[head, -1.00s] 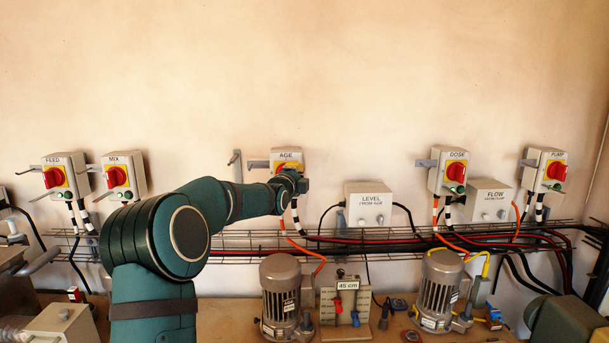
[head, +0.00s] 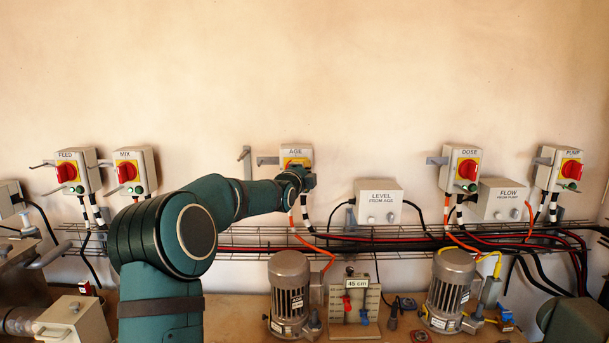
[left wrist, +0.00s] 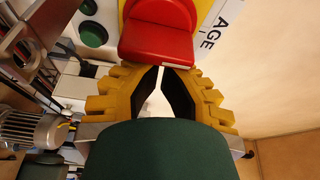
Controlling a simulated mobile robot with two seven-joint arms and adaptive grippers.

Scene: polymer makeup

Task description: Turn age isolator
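The age isolator (head: 296,153) is a pale wall box with an AGE label and a yellow plate. In the head view my left gripper (head: 297,175) covers most of its front and hides its handle. In the left wrist view, the red handle (left wrist: 157,35) lies just beyond the fingertips of my left gripper (left wrist: 161,70), seemingly at or touching them. The yellow fingers with black pads come nearly together at the tips, with only a narrow gap and nothing seen between them. A green round button (left wrist: 93,34) sits beside the handle. My right gripper is not in view.
The feed (head: 77,165), mix (head: 132,165), dose (head: 461,162) and pump (head: 561,162) isolators hang on the same wall. A level box (head: 378,196) is right of the age isolator. A wire cable tray (head: 235,243) runs below, above motors (head: 290,285).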

